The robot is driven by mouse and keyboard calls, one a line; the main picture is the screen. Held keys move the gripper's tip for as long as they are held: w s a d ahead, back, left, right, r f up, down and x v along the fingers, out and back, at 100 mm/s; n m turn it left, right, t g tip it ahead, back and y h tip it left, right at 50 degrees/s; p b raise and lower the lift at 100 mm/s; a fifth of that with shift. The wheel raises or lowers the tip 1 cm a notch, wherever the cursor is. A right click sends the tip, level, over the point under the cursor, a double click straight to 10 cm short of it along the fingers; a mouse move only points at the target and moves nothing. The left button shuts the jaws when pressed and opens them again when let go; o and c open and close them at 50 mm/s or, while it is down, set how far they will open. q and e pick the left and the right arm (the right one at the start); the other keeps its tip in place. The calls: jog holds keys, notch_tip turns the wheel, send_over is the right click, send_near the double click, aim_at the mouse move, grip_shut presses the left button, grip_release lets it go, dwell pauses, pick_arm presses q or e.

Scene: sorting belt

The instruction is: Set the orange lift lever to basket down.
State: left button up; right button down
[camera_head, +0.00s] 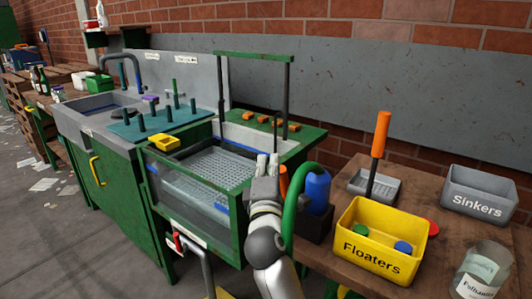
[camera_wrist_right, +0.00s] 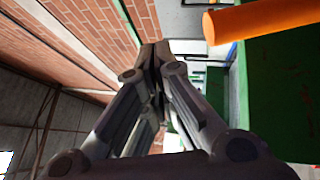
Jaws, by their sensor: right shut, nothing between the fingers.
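An orange part (camera_head: 283,182), which looks like the lift lever, shows beside my right gripper at the tank's right edge. It is partly hidden by the gripper and a green hose. In the right wrist view an orange cylinder (camera_wrist_right: 255,20) lies at the upper right, apart from the fingers. My right gripper (camera_head: 267,162) is shut and empty, its fingertips together in the wrist view (camera_wrist_right: 155,52). The mesh basket (camera_head: 215,168) sits in the green-framed water tank (camera_head: 243,213), left of the gripper. My left gripper is not in view.
Right of the tank, a wooden table holds a blue bottle (camera_head: 317,187), yellow Floaters bin (camera_head: 372,265), grey Sinkers bin (camera_head: 480,190) and a jar (camera_head: 483,270). An upright orange-handled tool (camera_head: 381,135) stands by a grey tray (camera_head: 358,181). A green frame (camera_head: 252,56) rises over the tank.

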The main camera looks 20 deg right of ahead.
notch_tip(320, 180, up, 6)
jog(key=shift+f, duration=0.2)
